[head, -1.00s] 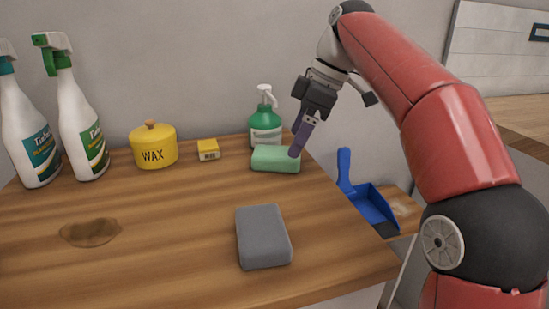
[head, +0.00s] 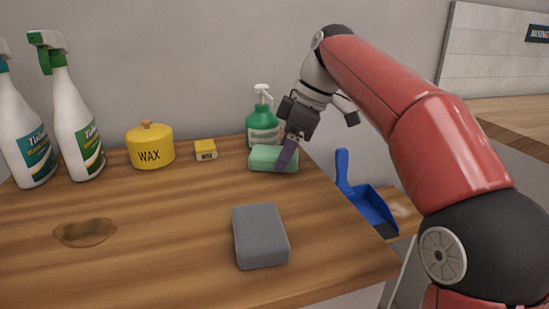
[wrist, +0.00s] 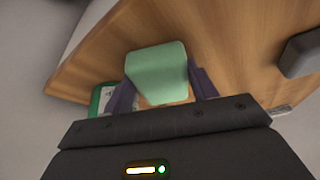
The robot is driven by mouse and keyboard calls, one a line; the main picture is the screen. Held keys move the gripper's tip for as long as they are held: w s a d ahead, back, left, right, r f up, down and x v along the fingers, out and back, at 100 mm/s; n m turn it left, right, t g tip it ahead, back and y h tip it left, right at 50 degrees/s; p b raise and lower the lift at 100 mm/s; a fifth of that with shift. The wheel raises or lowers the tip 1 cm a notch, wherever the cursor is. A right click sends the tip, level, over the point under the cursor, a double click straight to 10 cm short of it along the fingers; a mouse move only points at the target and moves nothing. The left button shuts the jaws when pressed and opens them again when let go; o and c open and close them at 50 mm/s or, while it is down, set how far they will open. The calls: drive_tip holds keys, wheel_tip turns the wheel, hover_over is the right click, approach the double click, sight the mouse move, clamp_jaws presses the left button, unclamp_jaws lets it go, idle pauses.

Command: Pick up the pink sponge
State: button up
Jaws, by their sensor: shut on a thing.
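No pink sponge shows in either view. A green sponge (head: 262,157) lies near the back right edge of the wooden counter; it also shows in the wrist view (wrist: 157,72). My gripper (head: 285,160) reaches down to its right end, with purple fingers on either side in the wrist view (wrist: 163,88). It is shut on this green sponge, which appears to rest on the counter still. A grey sponge-like block (head: 261,236) lies apart, nearer the front; its edge shows in the wrist view (wrist: 300,54).
A green pump bottle (head: 263,126) stands right behind the green sponge. A yellow wax pot (head: 150,148), a small yellow box (head: 205,150) and two spray bottles stand to the left. A brown stain (head: 85,232) marks the counter (head: 165,220). A blue dustpan (head: 370,208) is beyond its right edge.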

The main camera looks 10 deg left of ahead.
drive_tip(key=shift+r, duration=0.1)
drive_tip(key=shift+s+r, duration=0.15)
drive_tip(key=shift+r, duration=0.1)
wheel_tip(320, 180, up, 6)
drive_tip(key=shift+r+p, duration=0.15)
drive_tip(key=shift+p, duration=0.5)
drive_tip(key=s+d+b, duration=0.3)
drive_tip(key=s+d, duration=0.1)
drive_tip(key=s, duration=0.5)
drive_tip(key=s+d+b, duration=0.3)
drive_tip(key=s+d, duration=0.1)
drive_tip(key=s, duration=0.4)
drive_tip(key=shift+s+d, duration=0.35)
drive_tip(key=o, duration=0.5)
drive_tip(key=c, duration=0.4)
